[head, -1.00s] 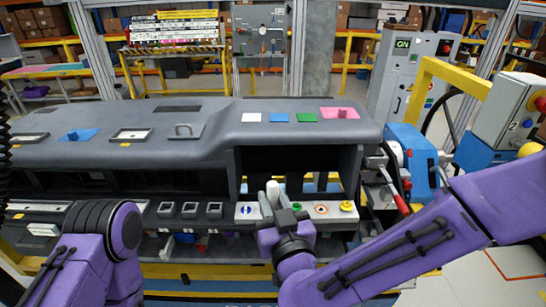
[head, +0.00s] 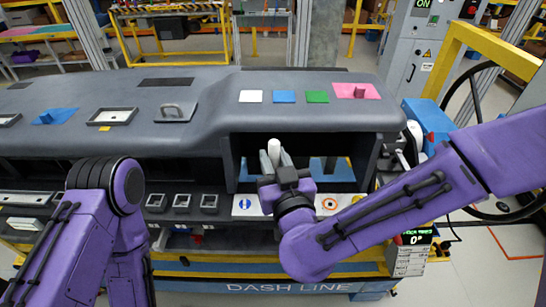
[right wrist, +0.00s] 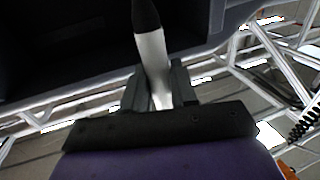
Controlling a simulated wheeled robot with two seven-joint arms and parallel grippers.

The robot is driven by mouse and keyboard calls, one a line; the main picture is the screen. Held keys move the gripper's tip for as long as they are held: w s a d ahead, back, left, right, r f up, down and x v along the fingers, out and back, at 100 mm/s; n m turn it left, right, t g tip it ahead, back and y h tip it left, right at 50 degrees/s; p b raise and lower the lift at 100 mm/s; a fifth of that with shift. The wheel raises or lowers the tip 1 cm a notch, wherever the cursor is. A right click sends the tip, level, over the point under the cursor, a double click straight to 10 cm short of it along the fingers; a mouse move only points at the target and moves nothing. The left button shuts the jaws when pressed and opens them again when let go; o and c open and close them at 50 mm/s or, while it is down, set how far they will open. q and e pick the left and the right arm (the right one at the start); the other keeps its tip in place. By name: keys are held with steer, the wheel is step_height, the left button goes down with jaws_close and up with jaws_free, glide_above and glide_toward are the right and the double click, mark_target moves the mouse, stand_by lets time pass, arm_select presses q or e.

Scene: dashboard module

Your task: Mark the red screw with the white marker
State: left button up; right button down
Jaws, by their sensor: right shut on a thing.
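My right gripper (head: 275,162) is shut on the white marker (head: 273,147), which stands roughly upright between the fingers in front of the dashboard's open bay. In the right wrist view the marker (right wrist: 151,57) has a white body and a black end pointing away from the fingers. A white panel (head: 237,212) below the bay carries a blue round symbol and an orange ring (head: 329,203). My right wrist covers its middle. I cannot make out a red screw for certain. My left arm shows at the left, but its gripper is out of view.
The grey dashboard (head: 210,127) spans the scene. White, blue (head: 284,97), green (head: 317,97) and pink (head: 356,91) patches lie on its top. Several square sockets (head: 182,202) sit left of the panel. A grey cabinet and yellow frame stand at the right.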

steer(key=f+b, duration=0.2)
steer(key=shift+w+f, duration=0.3)
steer(key=shift+w, duration=0.05)
steer(key=shift+s+f+b, duration=0.2)
steer(key=shift+f+b, duration=0.6)
steer(key=shift+f, duration=0.1)
steer(key=shift+w+f+b, duration=0.15)
steer(key=shift+f+b, duration=0.25)
steer(key=shift+f, duration=0.2)
steer(key=shift+f, duration=0.35)
stand_by(0.4)
steer(key=shift+r, duration=0.1)
step_height(320, 180, up, 5)
steer(key=p, duration=0.4)
stand_by(0.4)
